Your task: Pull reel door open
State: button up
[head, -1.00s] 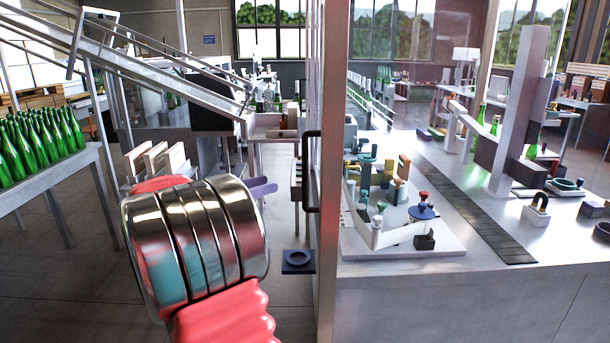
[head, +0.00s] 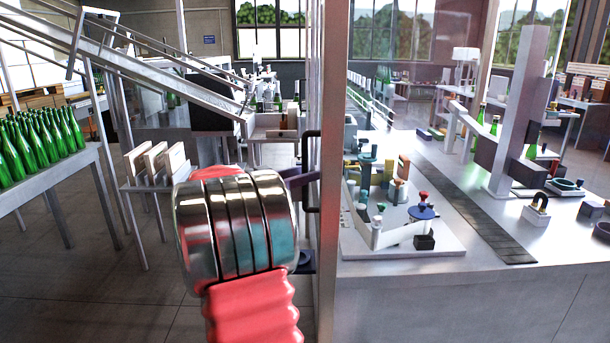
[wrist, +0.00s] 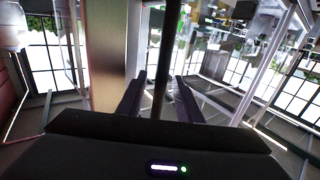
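The reel door is a clear panel in a pale metal frame (head: 328,200), standing upright in the middle of the head view. Its dark vertical bar handle (head: 306,148) is on the left side of the frame. My gripper (head: 307,177) is at the handle's mid-height, partly hidden by my wrist. In the wrist view the handle (wrist: 163,50) runs between the two dark fingers of my gripper (wrist: 159,84). The fingers stand apart, with gaps visible beside the bar. Whether either finger touches it I cannot tell.
Right of the frame, a long bench (head: 400,290) carries a board of small coloured parts and a dark conveyor strip (head: 470,205). Green bottles (head: 35,145) stand on a table at left. Open floor (head: 110,270) lies at lower left.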

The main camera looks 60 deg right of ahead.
jog(key=shift+s+d, duration=0.15)
jog(key=shift+d, duration=0.05)
jog(key=shift+c, duration=0.5)
grip_shut()
jog(key=shift+a, duration=0.1)
